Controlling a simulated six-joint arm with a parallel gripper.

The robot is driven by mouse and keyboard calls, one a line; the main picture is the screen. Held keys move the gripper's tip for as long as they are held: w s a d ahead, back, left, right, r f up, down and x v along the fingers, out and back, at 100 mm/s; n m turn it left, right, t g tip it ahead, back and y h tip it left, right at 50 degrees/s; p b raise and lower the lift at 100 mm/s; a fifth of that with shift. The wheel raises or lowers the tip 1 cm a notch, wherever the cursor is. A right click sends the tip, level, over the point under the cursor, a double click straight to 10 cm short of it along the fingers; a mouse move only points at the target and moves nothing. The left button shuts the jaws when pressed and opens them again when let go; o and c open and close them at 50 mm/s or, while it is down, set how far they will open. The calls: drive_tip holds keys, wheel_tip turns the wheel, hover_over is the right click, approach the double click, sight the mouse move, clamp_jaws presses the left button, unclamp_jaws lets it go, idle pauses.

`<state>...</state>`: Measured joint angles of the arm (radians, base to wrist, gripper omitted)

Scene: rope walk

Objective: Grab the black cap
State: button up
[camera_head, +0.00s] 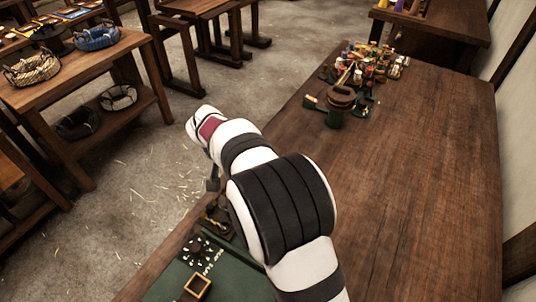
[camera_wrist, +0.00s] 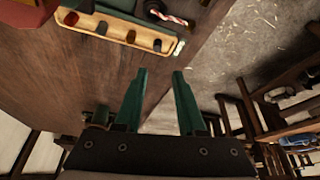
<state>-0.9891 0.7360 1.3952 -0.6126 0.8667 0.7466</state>
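In the wrist view, a light wooden tray (camera_wrist: 92,47) holds a row of several small caps or pegs, one of them red (camera_wrist: 71,18). A very dark piece (camera_wrist: 131,37) in the row looks like the black cap, but its neighbours are also dark and I cannot be sure. My gripper (camera_wrist: 159,73) has two green fingers, spread apart with nothing between them. The tray lies beyond the fingertips in the picture, apart from them. In the head view my arm hides most of the gripper and the tray area.
A green mat (camera_head: 238,283) with a small gold square frame (camera_head: 197,286) lies on the wooden bench (camera_head: 420,190). A cluster of small coloured items (camera_head: 375,62) stands at its far end. The bench's right side is clear. A side table (camera_head: 75,62) holds rope coils.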

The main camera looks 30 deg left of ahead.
drive_tip(key=x, duration=1.3)
drive_tip(key=shift+d, duration=0.25)
clamp_jaws()
